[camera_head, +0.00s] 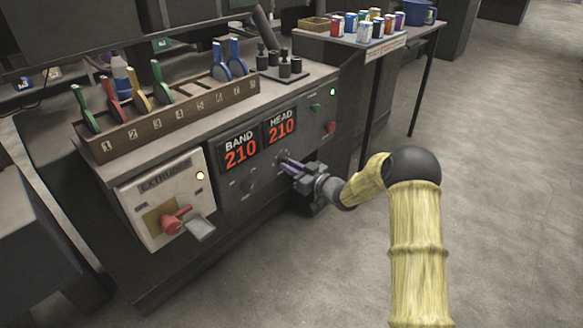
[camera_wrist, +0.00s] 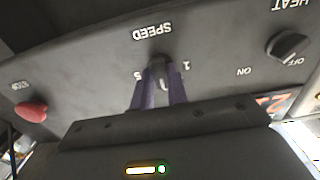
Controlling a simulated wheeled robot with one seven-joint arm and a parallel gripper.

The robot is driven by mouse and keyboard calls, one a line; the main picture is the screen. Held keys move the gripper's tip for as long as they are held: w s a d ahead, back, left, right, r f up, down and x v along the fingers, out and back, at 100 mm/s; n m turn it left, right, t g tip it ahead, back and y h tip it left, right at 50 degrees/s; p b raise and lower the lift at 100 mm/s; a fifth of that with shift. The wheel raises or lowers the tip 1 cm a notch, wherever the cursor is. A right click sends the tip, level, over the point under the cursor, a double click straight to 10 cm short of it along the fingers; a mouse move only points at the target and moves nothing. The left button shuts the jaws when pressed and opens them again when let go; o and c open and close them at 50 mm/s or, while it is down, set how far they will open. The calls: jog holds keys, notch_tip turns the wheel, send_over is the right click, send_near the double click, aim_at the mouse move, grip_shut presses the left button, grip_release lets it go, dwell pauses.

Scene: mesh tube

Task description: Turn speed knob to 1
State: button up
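The dark speed knob (camera_wrist: 159,66) is on the grey machine panel below the SPEED label in the wrist view, which shows the panel upside down. My gripper (camera_wrist: 160,80) has its two purple fingers on either side of the knob, close together, and they appear to be closed on it. A "1" shows right of the knob, a "5" left of it, and another mark shows partly between the fingers. The knob's pointer is not clear. In the head view my gripper (camera_head: 285,163) meets the panel below the HEAD display, hiding the knob.
The heat knob (camera_wrist: 288,46) and a red stop button (camera_wrist: 30,112) flank the speed knob. A rack (camera_head: 170,120) of coloured-handled tools stands on top. Open floor lies to the right.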

grip_shut()
jog(key=shift+n, duration=0.4)
jog(key=shift+d+n+b, duration=0.1)
jog(key=shift+n+b, duration=4.7)
jog(key=shift+n, duration=2.8)
jog(key=o, duration=0.6)
grip_release()
jog(key=shift+c, duration=0.2)
